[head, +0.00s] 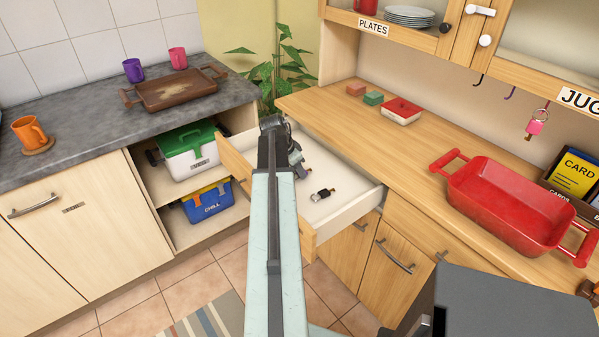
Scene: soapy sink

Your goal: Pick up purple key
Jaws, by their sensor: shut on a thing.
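I cannot make out a purple key in the head view. My gripper (297,165) is over the left part of an open white-lined drawer (345,208), at the far end of my arm. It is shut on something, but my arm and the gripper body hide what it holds. A small black and white key (322,194) lies on the drawer floor, to the right of and nearer than my gripper. A pink key (535,124) hangs on a ring from a hook under the wall cabinet at the right.
Purple (510,93) and black (478,79) hooks look empty. A red tray (510,200) and a card box (575,180) stand on the right wooden counter. The drawer juts out between this counter and the left shelves, which hold a green-lidded box (190,152).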

